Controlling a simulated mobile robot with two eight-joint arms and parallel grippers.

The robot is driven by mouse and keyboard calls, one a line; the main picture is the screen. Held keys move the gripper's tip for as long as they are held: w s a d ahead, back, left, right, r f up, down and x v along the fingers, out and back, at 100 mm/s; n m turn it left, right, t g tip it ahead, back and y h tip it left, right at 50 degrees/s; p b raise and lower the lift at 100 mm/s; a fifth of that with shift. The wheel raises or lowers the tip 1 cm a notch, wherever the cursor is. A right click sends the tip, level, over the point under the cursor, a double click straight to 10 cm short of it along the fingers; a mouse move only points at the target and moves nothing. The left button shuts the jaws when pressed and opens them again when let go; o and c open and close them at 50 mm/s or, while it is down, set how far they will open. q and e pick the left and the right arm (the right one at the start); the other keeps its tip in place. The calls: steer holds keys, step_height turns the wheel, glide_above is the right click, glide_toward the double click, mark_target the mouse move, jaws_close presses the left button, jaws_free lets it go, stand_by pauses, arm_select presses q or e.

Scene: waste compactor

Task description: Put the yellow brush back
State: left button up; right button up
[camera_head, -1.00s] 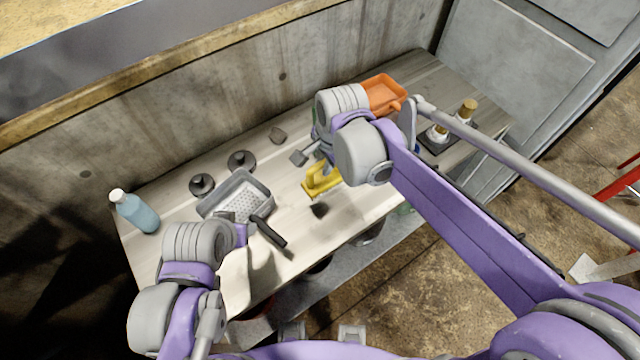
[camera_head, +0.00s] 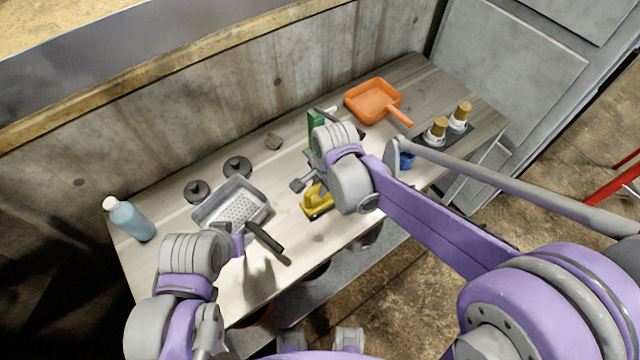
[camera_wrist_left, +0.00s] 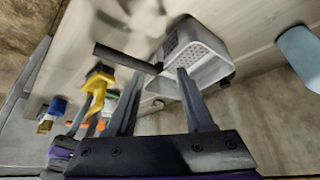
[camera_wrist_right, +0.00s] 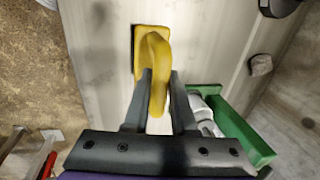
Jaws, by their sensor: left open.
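The yellow brush (camera_head: 318,200) is at the front middle of the table, partly hidden by my right wrist in the head view. In the right wrist view, the brush's handle (camera_wrist_right: 157,55) lies between the fingers of my right gripper (camera_wrist_right: 160,74), which are closed around it. The left wrist view shows the brush (camera_wrist_left: 98,80) hanging from the right gripper with its dark underside outward. Whether it touches the table is not clear. My left gripper (camera_wrist_left: 159,71) is open and empty, close to the grey tray's black handle (camera_wrist_left: 128,57).
A grey perforated tray (camera_head: 208,216), two black discs (camera_head: 237,167) and a blue bottle (camera_head: 132,218) stand on the left. A green holder (camera_head: 314,122) is behind my right wrist. An orange dustpan (camera_head: 372,100) and gold-topped bottles (camera_head: 438,130) are on the right.

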mark_target(326, 205)
steer(key=o, duration=0.4)
steer(key=shift+s, duration=0.1)
steer(key=shift+r, duration=0.35)
steer(key=p+v, duration=0.1)
steer(key=v, duration=1.1)
steer(key=s+d+f+n+t, duration=0.1)
steer(key=s+d+f+n, duration=0.1)
steer(key=s+d+n, duration=0.1)
steer(key=s+d+f+n+t+h, duration=0.1)
steer(key=s+d+n, duration=0.3)
steer(key=d, duration=0.4)
steer(key=s+d+f+n+t, duration=0.1)
steer(key=s+d+f+n, duration=0.2)
steer(key=s+d, duration=0.2)
steer(key=shift+s+d+f+n+t, duration=0.1)
steer(key=shift+d+f+n+t, duration=0.05)
steer(key=shift+n+t, duration=0.2)
